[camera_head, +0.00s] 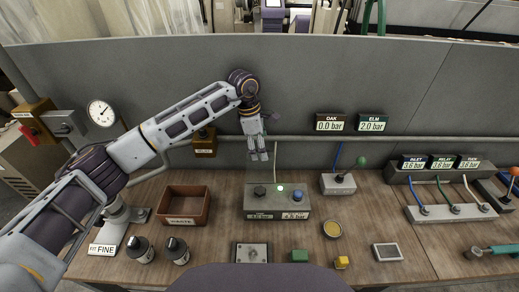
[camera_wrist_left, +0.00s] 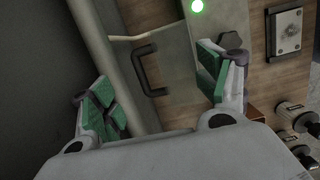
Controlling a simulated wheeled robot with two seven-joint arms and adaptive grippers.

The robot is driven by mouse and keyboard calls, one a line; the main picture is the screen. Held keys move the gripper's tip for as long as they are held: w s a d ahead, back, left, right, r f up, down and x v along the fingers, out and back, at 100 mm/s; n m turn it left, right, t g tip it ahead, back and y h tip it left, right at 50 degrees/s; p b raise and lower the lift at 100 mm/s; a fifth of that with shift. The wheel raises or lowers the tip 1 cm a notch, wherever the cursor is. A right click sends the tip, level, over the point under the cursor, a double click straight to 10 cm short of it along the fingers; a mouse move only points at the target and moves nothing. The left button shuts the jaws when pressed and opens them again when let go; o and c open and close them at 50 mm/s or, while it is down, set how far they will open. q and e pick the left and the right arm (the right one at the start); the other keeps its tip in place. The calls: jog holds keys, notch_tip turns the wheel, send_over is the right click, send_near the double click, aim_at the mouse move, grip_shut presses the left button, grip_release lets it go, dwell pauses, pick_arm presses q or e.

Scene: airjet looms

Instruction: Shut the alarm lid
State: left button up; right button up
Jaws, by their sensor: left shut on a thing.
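The grey control box (camera_head: 277,214) stands at the middle back of the bench, with a black knob, a lit green lamp and a blue button on top. My left gripper (camera_head: 258,156) hangs above its back edge, close to the wall, pointing down. In the left wrist view, a grey panel with a black handle (camera_wrist_left: 150,72), seemingly the alarm lid, lies between the fingers of my left gripper (camera_wrist_left: 157,75). The right gripper is out of view.
A brown tray (camera_head: 183,221) stands to the left, with two dark knobbed cylinders in front. A lever box (camera_head: 338,184) and a hose manifold (camera_head: 452,213) stand to the right. A pipe (camera_head: 340,138) runs along the wall behind. Small blocks lie near the front edge.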

pick_arm(q)
jog(key=shift+w+a+r+t, duration=0.15)
jog(key=shift+w+r, duration=0.1)
jog(key=shift+w, duration=0.25)
jog(key=shift+w+a+r+t, duration=0.15)
jog(key=shift+w+r, duration=0.1)
jog(key=shift+w, duration=0.25)
jog(key=c, duration=0.4)
jog(key=shift+w+d, duration=0.15)
jog(key=shift+w, duration=0.15)
jog(key=c, duration=0.4)
jog(key=shift+p, duration=0.3)
jog(key=shift+c, duration=0.2)
jog(key=shift+r, duration=0.3)
jog(key=shift+d+r+p, duration=0.15)
jog(key=shift+r+p, duration=0.45)
jog(key=shift+r, duration=0.9)
jog(key=shift+s, duration=0.1)
